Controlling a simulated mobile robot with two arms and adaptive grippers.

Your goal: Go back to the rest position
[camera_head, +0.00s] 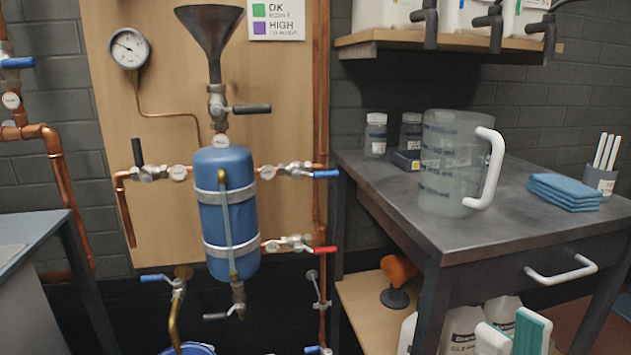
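My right gripper (514,326) shows at the bottom right edge, in front of the workbench's lower part. Its two white fingers point up; a green pad shows on the right finger. The fingers stand apart with nothing seen between them. The rest of the gripper is cut off by the frame. My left gripper is not in view.
A metal-topped workbench (492,228) holds a large clear jug (443,165) and folded blue cloths (565,191). Its drawer handle (560,270) sticks out above my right gripper. A blue tank (226,212) with copper pipes and valves hangs left of it. White bottles (462,328) stand below.

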